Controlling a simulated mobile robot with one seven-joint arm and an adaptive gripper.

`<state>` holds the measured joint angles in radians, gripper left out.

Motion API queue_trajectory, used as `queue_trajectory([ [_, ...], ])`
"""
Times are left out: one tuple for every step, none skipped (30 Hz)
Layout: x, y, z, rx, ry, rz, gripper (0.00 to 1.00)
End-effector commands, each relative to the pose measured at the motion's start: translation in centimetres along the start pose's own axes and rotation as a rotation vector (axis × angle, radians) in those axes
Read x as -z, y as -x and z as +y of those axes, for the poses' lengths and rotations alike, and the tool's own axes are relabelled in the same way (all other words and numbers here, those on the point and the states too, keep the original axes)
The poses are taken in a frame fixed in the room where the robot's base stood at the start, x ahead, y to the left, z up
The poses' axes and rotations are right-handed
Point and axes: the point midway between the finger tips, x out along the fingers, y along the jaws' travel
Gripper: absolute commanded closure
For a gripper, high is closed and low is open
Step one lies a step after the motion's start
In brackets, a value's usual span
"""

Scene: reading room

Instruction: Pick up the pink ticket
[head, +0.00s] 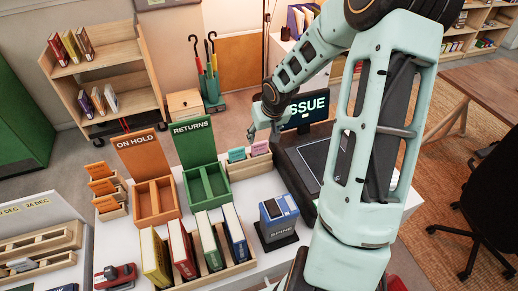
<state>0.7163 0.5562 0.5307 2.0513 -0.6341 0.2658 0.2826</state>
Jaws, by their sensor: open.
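The pink ticket (260,148) stands upright in a small wooden holder (243,169) on the white counter, behind and right of the green RETURNS box. A teal ticket (236,154) stands beside it on the left in the same holder. My gripper (263,135) is open, small in view, just above the pink ticket and pointing down. I cannot tell whether its fingers touch the ticket.
The ISSUE screen (306,108) and a dark desk unit (290,160) stand close right of the holder. The green RETURNS box (206,180), orange ON HOLD box (156,200), a row of books (184,247) and the SPINE device (278,214) crowd the counter.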

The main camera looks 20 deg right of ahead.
Motion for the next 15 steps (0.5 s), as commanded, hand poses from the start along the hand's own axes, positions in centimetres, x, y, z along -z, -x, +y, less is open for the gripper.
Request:
queue_trajectory([
  [-0.1, -1.1, -0.1, 0.002, 0.001, -0.002, 0.51],
  [0.0, -1.5, -0.1, 0.002, 0.001, -0.001, 0.51],
  [0.0, -2.0, -0.1, 0.002, 0.001, 0.000, 0.51],
  [0.0, -2.4, -0.1, 0.002, -0.001, 0.000, 0.51],
  [0.0, -2.6, -0.1, 0.001, -0.001, 0.000, 0.51],
  [0.1, -2.8, 0.0, 0.000, 0.000, 0.001, 0.51],
  [0.1, -3.0, 0.0, 0.000, 0.000, 0.001, 0.51],
  [0.1, -3.1, 0.0, 0.000, 0.000, 0.001, 0.51],
  [0.1, -3.3, 0.0, 0.000, -0.001, 0.001, 0.51],
  [0.1, -3.5, 0.0, 0.001, -0.002, 0.001, 0.51],
  [0.1, -3.7, 0.0, 0.001, -0.002, 0.000, 0.51],
  [0.2, -4.1, 0.0, 0.000, 0.000, 0.001, 0.51],
  [0.3, -4.5, 0.0, 0.001, -0.001, 0.001, 0.51],
  [0.3, -4.9, 0.0, 0.002, -0.001, 0.000, 0.51],
  [0.5, -5.4, 0.0, 0.001, 0.001, 0.001, 0.51],
])
